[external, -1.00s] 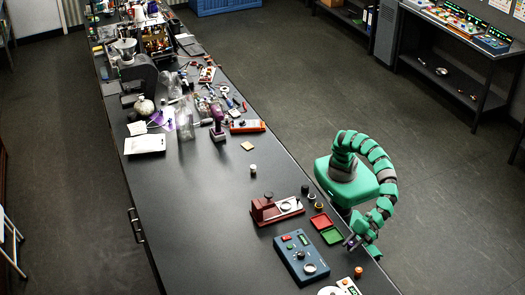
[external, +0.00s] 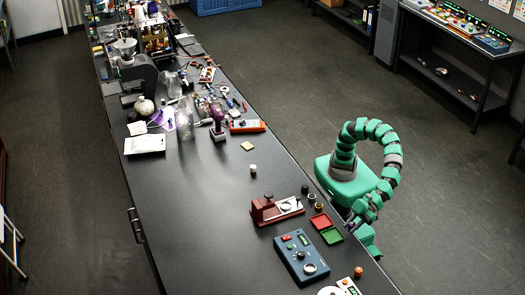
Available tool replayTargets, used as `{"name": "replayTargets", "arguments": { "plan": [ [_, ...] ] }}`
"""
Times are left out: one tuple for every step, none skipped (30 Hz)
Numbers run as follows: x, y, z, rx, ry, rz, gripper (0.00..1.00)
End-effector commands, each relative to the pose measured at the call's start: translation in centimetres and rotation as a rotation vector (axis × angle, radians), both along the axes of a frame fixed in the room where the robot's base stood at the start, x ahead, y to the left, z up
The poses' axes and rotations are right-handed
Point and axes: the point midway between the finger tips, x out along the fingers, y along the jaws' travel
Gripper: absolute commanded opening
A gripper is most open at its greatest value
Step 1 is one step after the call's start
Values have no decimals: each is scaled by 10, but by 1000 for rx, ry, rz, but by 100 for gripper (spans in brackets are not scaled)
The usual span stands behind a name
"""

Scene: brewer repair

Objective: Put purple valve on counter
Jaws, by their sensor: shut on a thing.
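My green arm arches up from its base at the right edge of the black counter (external: 205,205) and curls back down. My gripper (external: 352,224) is at its end, low by the counter's right edge, next to the green tray. It is shut on a small dark purple thing, the purple valve (external: 349,228), mostly hidden by the fingers. I cannot tell whether the valve touches the counter.
A red tray (external: 320,221) and a green tray (external: 332,236) lie left of my gripper. A blue control box (external: 300,257) and a dark red press (external: 275,208) stand nearby. Several small knobs stand around. The middle of the counter is mostly clear; clutter fills its far end.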

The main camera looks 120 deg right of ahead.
Motion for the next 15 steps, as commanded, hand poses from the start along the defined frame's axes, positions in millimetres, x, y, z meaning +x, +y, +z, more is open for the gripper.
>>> {"name": "replayTargets", "arguments": {
  "plan": [
    [1,-2,1,1,-1,-3,3],
    [4,-3,2,1,-1,-6,3],
    [9,-6,4,0,-1,-13,3],
    [14,-9,6,0,-1,-20,3],
    [20,-13,8,0,-1,-30,3],
    [30,-20,13,0,-1,-44,3],
    [39,-26,16,1,-1,-58,3],
    [49,-33,20,1,0,-73,3],
    [63,-43,25,1,0,-94,3],
    [75,-52,30,1,0,-110,3],
    [86,-61,34,2,0,-127,3],
    [101,-75,40,2,-1,-151,3],
    [112,-85,44,3,0,-169,3],
    [123,-96,48,3,1,-187,3],
    [137,-110,54,1,-1,-211,3]
  ]
}}
